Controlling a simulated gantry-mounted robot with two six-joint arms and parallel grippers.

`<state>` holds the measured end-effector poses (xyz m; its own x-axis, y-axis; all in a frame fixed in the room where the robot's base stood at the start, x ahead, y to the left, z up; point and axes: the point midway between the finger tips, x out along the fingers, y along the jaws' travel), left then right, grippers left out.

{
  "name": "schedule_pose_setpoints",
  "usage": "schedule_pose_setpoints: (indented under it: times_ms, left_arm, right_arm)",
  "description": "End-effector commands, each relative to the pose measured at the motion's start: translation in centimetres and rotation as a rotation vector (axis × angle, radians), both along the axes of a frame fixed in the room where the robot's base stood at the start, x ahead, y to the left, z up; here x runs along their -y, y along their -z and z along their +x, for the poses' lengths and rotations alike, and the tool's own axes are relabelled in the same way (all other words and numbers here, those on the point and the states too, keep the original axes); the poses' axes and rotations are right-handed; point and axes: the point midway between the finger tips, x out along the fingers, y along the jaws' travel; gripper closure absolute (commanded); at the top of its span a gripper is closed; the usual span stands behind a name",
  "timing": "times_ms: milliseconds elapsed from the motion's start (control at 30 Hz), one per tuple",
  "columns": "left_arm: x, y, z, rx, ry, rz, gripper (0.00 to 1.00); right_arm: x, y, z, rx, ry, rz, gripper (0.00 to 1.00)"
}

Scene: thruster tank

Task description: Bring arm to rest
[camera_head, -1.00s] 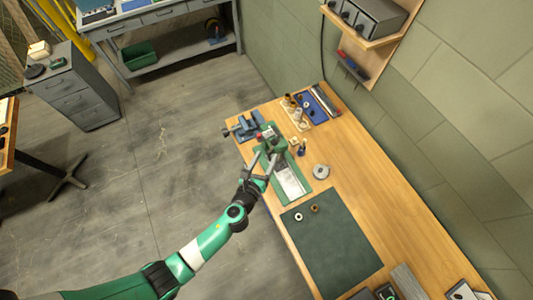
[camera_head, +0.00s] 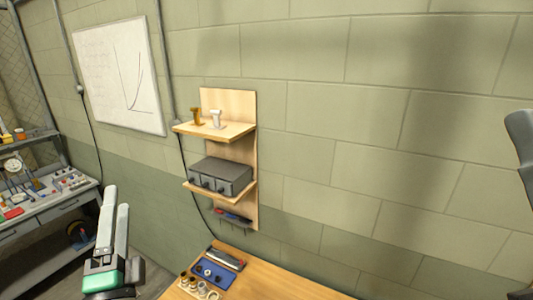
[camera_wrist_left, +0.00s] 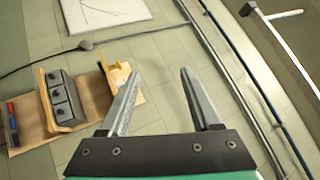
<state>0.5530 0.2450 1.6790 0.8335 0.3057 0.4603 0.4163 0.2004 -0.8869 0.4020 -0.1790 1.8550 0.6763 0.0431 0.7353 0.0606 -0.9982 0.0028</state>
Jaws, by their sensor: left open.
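My left gripper (camera_head: 116,197) is raised at the lower left of the head view, fingers pointing up. In the left wrist view the left gripper (camera_wrist_left: 159,75) has its two grey fingers well apart, with nothing between them. It is clear of the workbench (camera_head: 270,280) and touches nothing that I can see. A grey piece, perhaps part of my right gripper, cuts in at the right edge of the head view. Its jaws cannot be made out.
A wall shelf (camera_head: 240,131) holds two small T-shaped pieces above a grey box (camera_head: 221,176). The bench holds a blue tray (camera_head: 215,273) and small parts. A whiteboard (camera_head: 120,75) hangs at the back left. A cluttered side bench (camera_head: 45,205) stands at the left.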

Motion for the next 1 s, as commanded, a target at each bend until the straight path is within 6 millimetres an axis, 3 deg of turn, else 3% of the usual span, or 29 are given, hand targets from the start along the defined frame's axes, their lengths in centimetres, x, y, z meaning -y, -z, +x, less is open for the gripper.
schedule_pose_setpoints:
  times_ms: [33, 100, 200, 267, 367, 500, 1000]
  left_arm:
    - [-0.1, -4.6, -2.0, 0.13, 0.095, -0.132, 0.36]
    - [0.3, -9.9, -5.3, 0.298, 0.281, -0.333, 0.36]
    - [2.0, -16.2, -11.0, 0.501, 0.654, -0.628, 0.36]
    - [3.7, -18.3, -14.2, 0.556, 0.924, -0.817, 0.36]
    - [6.0, -18.3, -15.9, 0.512, 1.213, -1.077, 0.36]
    - [6.6, -17.7, -15.2, 0.467, 1.322, -1.266, 0.36]
    - [6.6, -17.6, -15.1, 0.47, 1.332, -1.289, 0.36]
  right_arm:
    - [0.0, 0.0, 0.0, 0.0, 0.0, 0.0, 1.0]
    - [0.0, 0.0, 0.0, 0.0, 0.0, 0.0, 1.0]
    - [0.0, 0.0, 0.0, 0.0, 0.0, 0.0, 1.0]
    - [0.0, 0.0, 0.0, 0.0, 0.0, 0.0, 1.0]
    - [0.0, 0.0, 0.0, 0.0, 0.0, 0.0, 1.0]
    - [0.0, 0.0, 0.0, 0.0, 0.0, 0.0, 1.0]
    - [0.0, 0.0, 0.0, 0.0, 0.0, 0.0, 1.0]
